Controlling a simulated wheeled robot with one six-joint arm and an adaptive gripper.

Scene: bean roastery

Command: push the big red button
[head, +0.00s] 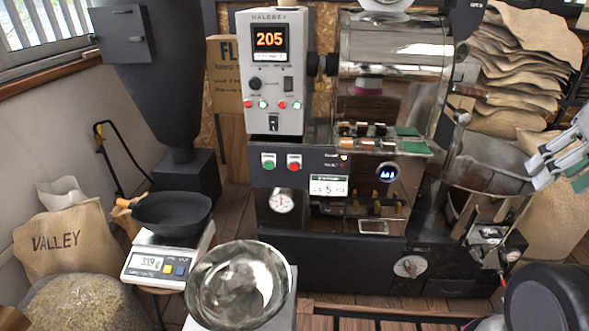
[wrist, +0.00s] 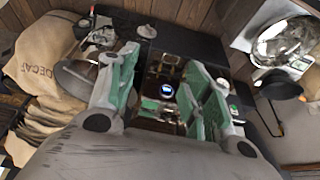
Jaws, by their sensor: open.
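The big red button (head: 294,162) sits on the dark front panel of the roaster, just right of a green button (head: 268,160) and below the grey control box (head: 272,75). Nothing covers it in the head view. My gripper (head: 538,174) is at the right edge of the head view, well to the right of the button and apart from it. In the wrist view my gripper (wrist: 163,60) has its two green-padded fingers spread apart with nothing between them. I cannot make out the red button clearly in the wrist view.
The steel roaster drum (head: 394,45) and the round cooling tray (head: 488,165) stand between my gripper and the panel. A scale (head: 140,265) with a black pan (head: 172,212) and a steel bowl (head: 238,285) stand in front at left. Burlap sacks (head: 520,60) are piled at back right.

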